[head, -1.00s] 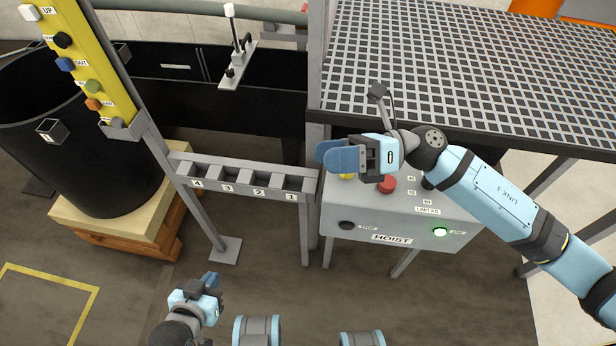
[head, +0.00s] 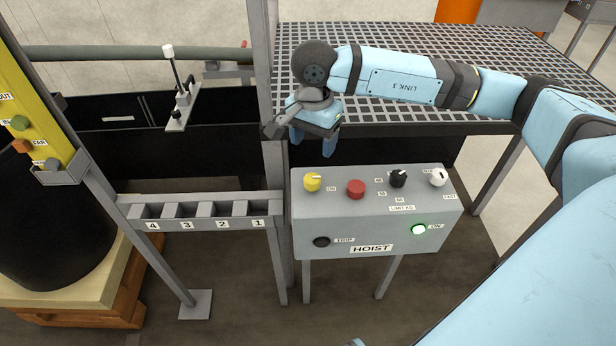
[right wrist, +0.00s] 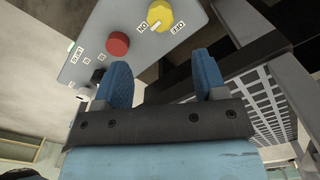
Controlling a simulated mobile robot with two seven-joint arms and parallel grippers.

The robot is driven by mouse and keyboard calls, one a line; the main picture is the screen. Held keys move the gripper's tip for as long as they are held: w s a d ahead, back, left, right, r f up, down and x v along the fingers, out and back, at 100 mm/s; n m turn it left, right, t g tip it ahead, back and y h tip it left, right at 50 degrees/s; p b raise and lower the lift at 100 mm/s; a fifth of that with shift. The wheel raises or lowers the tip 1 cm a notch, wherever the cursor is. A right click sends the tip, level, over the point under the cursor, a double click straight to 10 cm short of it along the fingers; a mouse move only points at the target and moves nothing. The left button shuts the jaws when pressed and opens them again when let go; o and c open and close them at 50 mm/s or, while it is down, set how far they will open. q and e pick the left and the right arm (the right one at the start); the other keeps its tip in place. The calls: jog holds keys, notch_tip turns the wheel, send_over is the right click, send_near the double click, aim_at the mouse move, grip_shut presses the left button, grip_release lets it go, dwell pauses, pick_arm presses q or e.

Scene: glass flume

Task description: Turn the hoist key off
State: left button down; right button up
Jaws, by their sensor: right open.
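The hoist key looks to be the yellow knob (head: 312,182) at the left of the top face of the grey hoist box (head: 345,225). Its white pointer aims to the right, towards the ON label. In the right wrist view the yellow knob (right wrist: 160,14) shows beyond the fingertips, with ON and OFF labels beside it. The green ON lamp (head: 418,229) is lit. My right gripper (head: 314,143) is open and empty, pointing down above and behind the knob, apart from it. It also shows in the right wrist view (right wrist: 162,72). My left gripper is out of view.
A red button (head: 356,189), a black knob (head: 398,178) and a white knob (head: 438,177) share the box top. A dark STOP button (head: 321,241) is on its front. A grey post (head: 274,200) and numbered slots (head: 200,208) stand left. The grating (head: 430,60) is behind.

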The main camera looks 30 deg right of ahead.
aim_at(312, 178)
notch_tip(312, 178, down, 11)
jog(key=shift+r, duration=0.2)
jog(key=c, duration=0.9)
